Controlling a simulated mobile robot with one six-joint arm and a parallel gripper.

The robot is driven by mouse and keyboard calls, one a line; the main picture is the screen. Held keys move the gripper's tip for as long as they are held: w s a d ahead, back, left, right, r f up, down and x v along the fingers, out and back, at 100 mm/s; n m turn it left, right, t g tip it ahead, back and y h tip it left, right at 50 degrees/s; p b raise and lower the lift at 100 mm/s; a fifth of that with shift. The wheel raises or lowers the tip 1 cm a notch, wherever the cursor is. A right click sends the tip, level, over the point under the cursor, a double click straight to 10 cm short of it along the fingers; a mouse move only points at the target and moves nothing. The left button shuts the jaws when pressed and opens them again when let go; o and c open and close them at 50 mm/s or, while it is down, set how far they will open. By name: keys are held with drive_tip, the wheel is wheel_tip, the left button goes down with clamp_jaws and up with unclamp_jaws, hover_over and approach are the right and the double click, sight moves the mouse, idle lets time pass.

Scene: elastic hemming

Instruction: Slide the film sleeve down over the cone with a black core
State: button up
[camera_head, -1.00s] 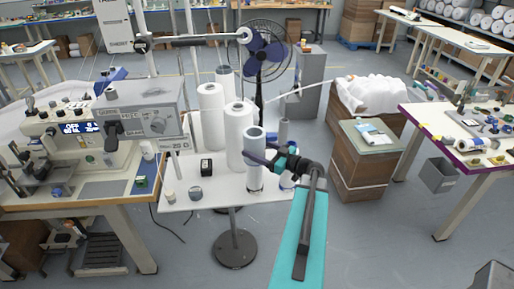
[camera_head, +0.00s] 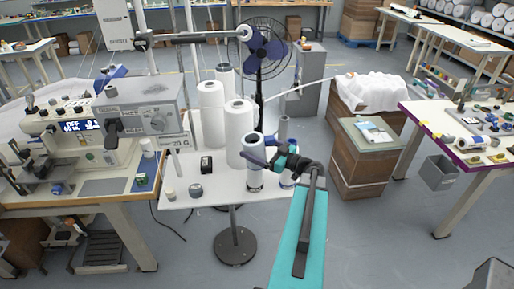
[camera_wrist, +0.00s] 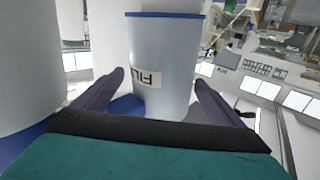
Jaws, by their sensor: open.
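The film sleeve (camera_wrist: 160,60) is a pale, translucent cylinder with a blue rim and a label printed upside down in the wrist view. The core colour of this cone cannot be told.
A small black box (camera_head: 206,165) and a sewing machine (camera_head: 140,120) are to the left.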

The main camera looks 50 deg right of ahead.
drive_tip(key=shift+s+f, duration=0.1)
drive_tip(key=s+d+b, duration=0.2)
drive_tip(key=s+b, duration=0.2)
drive_tip(key=s, duration=0.9)
drive_tip(key=shift+s+d+b, duration=0.15)
drive_tip(key=shift+s+b, duration=0.1)
drive_tip(key=shift+b, duration=0.05)
drive_tip(key=shift+s, duration=0.1)
idle(0.5)
